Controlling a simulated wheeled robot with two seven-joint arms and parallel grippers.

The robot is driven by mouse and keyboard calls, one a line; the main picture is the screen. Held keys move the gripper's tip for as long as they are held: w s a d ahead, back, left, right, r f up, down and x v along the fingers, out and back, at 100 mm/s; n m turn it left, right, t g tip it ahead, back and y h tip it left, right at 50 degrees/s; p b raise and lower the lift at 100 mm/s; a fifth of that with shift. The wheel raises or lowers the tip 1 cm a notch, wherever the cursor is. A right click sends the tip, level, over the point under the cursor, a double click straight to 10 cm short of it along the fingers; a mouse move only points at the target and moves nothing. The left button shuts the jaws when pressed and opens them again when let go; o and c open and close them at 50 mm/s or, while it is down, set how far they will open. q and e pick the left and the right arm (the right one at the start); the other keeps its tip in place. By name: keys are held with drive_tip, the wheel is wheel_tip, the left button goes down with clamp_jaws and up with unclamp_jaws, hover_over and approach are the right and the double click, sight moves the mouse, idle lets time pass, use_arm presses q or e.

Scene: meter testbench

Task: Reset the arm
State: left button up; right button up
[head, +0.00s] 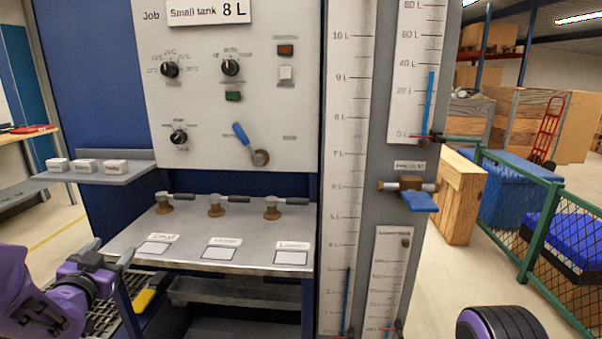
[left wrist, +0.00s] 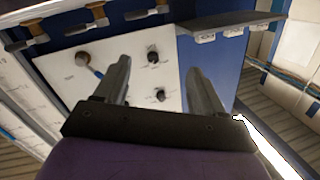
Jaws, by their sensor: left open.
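My left gripper (head: 108,254) is at the lower left of the head view, left of the bench shelf and apart from it. In the left wrist view its two fingers (left wrist: 160,85) are spread with nothing between them. A purple and black rounded part of my own body shows at the lower right of the head view. My right gripper is not in view. The test bench panel (head: 205,120) faces me, with black knobs, a green button (head: 233,96) and a blue-handled lever (head: 243,135) tilted up to the left.
Several valves, one at the left (head: 165,203), stand on the metal shelf (head: 130,237) above labels. A small side shelf (head: 95,173) holds white blocks. Tall gauges (head: 348,150) and a blue-handled valve (head: 418,201) are at the right. A green fence (head: 535,225) stands beyond.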

use_arm(q)
drive_tip(key=s+d+f+n+g+p, duration=0.1)
drive_tip(key=s+d+f+n+g, duration=0.2)
drive_tip(key=f, duration=0.5)
drive_tip(key=s+f+n+g+y, duration=0.1)
drive_tip(key=s+f+n+g, duration=0.1)
drive_tip(key=s+f, duration=0.55)
drive_tip(key=s+d+f+n+g+p, duration=0.1)
drive_tip(key=s+d+f+n+g, duration=0.15)
drive_tip(key=f, duration=0.75)
drive_tip(key=s+d+f+g, duration=0.1)
drive_tip(key=s+f, duration=0.3)
drive_tip(key=s, duration=0.4)
drive_tip(key=s+d+f+n+g+p, duration=0.1)
drive_tip(key=s+d+f+g, duration=0.1)
drive_tip(key=s, duration=0.5)
drive_tip(key=s+d+f+g, duration=0.2)
drive_tip(key=s+f+g, duration=0.1)
drive_tip(key=s+f, duration=0.3)
drive_tip(key=s, duration=0.2)
drive_tip(key=shift+s+d+f, duration=0.2)
drive_tip(key=shift+s+f, duration=0.1)
drive_tip(key=shift+f, duration=0.1)
drive_tip(key=shift+n+g, duration=0.25)
